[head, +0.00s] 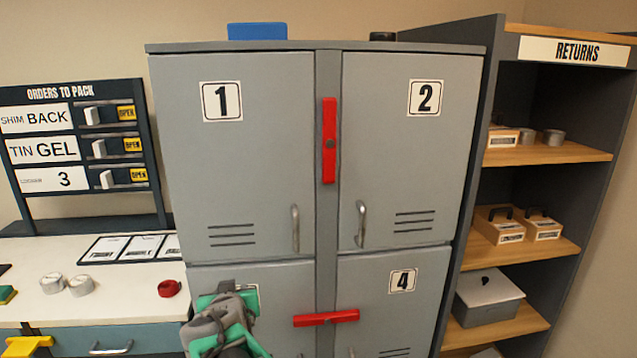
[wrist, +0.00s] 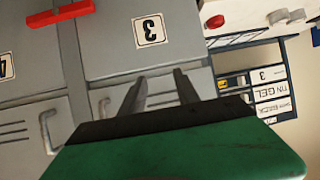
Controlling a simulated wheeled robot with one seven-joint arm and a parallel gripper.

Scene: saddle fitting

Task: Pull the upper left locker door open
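The upper left locker door (head: 250,150), marked 1, looks shut in the head view. Its upright metal handle (head: 295,228) is at its lower right and also shows in the upside-down wrist view (wrist: 102,107). A red bar (head: 329,140) stands upright on the post between doors 1 and 2, clear of both. My gripper (wrist: 160,78) is open and empty, its two fingers apart in front of door 1's vent slots, beside the handle and not on it. In the head view my green-and-grey arm end hides part of door 3; the fingertips cannot be made out.
A second red bar (head: 326,318) lies level across the post between doors 3 and 4. Door 2 (head: 405,150) looks shut. A white counter (head: 110,270) with small items stands at left, a returns shelf (head: 560,154) at right.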

